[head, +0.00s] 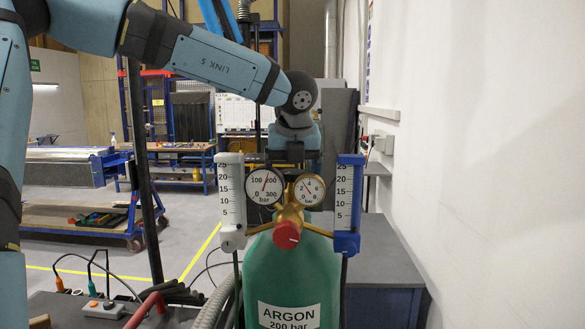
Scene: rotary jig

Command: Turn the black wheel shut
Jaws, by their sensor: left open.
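A green gas cylinder (285,275) labelled ARGON 200 bar stands upright in front of me. On it is a brass regulator with two round gauges, a left one (264,186) and a right one (308,190), and a red knob (287,235) facing me. I cannot make out the black wheel; the area behind the gauges is largely covered by them and by my gripper. My left gripper (292,163) comes down from above, just behind and above the gauges. It is open, its fingertips mostly hidden. Whether it touches anything cannot be seen. My right gripper is not in view.
A white scale tube (231,200) and a blue one (348,205) flank the gauges closely. A grey-topped bench (385,262) stands at right against the white wall. A dark post (143,170), cables and a grey button box (103,309) are at left.

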